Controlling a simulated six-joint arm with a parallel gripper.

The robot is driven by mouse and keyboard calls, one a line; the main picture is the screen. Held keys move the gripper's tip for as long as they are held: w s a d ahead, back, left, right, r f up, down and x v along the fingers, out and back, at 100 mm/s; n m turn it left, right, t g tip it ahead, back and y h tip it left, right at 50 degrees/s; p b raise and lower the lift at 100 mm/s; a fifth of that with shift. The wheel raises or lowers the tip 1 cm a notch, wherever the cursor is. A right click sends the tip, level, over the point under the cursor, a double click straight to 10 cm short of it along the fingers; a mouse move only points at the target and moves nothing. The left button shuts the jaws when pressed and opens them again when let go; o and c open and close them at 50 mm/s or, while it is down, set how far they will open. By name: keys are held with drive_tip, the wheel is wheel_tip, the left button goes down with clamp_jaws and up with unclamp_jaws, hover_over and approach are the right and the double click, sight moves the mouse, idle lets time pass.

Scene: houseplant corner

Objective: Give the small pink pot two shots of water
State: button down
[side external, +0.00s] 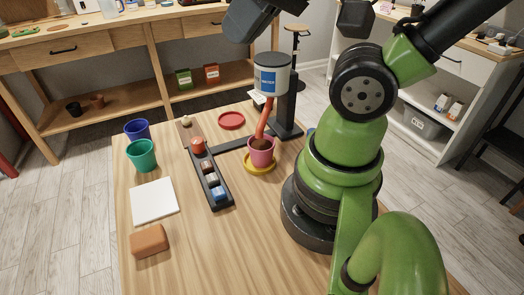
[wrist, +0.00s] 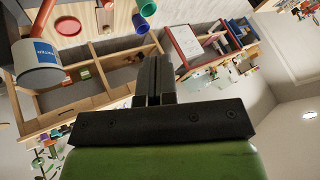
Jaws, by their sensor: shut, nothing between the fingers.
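The small pink pot (side external: 261,156) stands upright on a yellow saucer (side external: 247,169) in the side view, with brown soil inside. A white-and-grey water tank (side external: 270,84) with a blue label is mounted on a dark stand (side external: 287,108). Its red spout (side external: 266,118) slopes down to just over the pot. A dark bar (side external: 231,145) runs from the stand's foot to a red-orange knob (side external: 197,146). My gripper (wrist: 153,65) is shut and empty in the wrist view, apart from everything. The tank (wrist: 36,62) also shows there, at the left. The gripper's fingertips are not clear in the side view.
A dark tray (side external: 221,203) of small blocks lies left of the pot. A blue pot (side external: 137,129), a green pot (side external: 142,157), a white square (side external: 154,202) and a brown block (side external: 149,241) occupy the left. A red saucer (side external: 231,121) lies behind. The front table is clear.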

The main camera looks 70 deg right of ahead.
idle(0.8)
drive_tip(key=n+g+h, duration=0.9)
drive_tip(key=n+h, duration=0.2)
hover_over(220, 193)
wheel_tip(220, 193, down, 17)
drive_tip(key=shift+f, duration=0.2)
drive_tip(key=shift+f, duration=0.1)
drive_tip(key=shift+f, duration=4.3)
drive_tip(key=shift+f, duration=0.1)
